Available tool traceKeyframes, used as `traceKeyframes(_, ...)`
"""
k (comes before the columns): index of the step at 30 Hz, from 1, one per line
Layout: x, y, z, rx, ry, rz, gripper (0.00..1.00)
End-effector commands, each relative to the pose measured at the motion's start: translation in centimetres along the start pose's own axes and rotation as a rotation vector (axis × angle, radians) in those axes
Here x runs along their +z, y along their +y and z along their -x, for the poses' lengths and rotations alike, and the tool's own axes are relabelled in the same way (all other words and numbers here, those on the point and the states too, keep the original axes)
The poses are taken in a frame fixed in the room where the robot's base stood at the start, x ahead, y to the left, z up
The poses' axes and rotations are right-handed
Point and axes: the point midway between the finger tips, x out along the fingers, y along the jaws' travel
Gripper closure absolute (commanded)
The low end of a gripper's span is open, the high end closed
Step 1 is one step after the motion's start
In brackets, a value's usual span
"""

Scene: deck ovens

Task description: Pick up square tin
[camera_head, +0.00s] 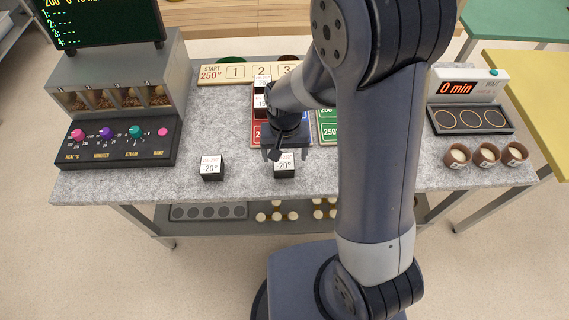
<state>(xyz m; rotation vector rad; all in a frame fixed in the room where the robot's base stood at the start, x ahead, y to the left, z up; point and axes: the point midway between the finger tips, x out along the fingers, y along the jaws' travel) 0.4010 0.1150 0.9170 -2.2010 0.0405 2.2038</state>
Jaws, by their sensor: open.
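I cannot single out a thing marked as the square tin; the small print on the labels is too small to read. A black cube with a white "-20°" label (284,168) stands near the table's front edge. My gripper (285,154) is open, pointing down right at this cube's back side; whether it touches the cube is unclear. A second similar black cube (211,168) stands to its left. More white-labelled dark blocks (262,84) stand behind, on the coloured board, partly hidden by my arm.
A grey speckled table (130,184) holds a control panel with coloured knobs (118,142) at left. A "0 min" timer (468,87) stands at right, with several brown cups (486,154) in front. A numbered start board (230,72) lies at the back.

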Motion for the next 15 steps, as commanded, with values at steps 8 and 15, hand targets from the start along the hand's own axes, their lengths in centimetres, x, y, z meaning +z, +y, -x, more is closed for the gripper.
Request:
traceKeyframes(8,-0.1,-0.1,-1.5,0.001,-0.002,0.003,0.20)
traceKeyframes(15,-0.3,-0.2,-4.2,0.002,-0.004,0.003,0.20)
